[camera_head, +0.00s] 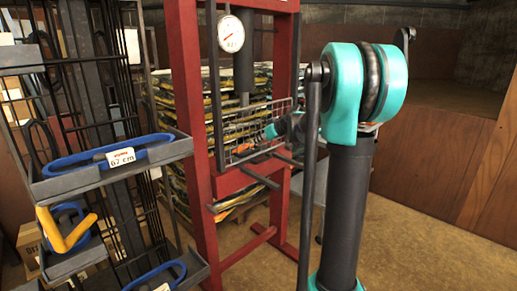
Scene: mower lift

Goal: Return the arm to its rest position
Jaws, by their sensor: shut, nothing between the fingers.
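My arm's dark upright link and large teal joint stand in the right half of the head view. Behind the joint, a teal wrist part reaches left towards the red press frame. My gripper (263,136) is small and partly hidden at its end, beside the wire guard (240,125). It is shut and empty. A small orange patch (243,148) shows just left of it; I cannot tell what it belongs to.
The red press frame (188,90) carries a round gauge (231,34) and dark bars sticking out below the guard. A rack with grey trays (110,170) stands at left. Stacked sacks (167,90) lie behind the frame. The floor (440,240) at right is clear, before a wooden wall.

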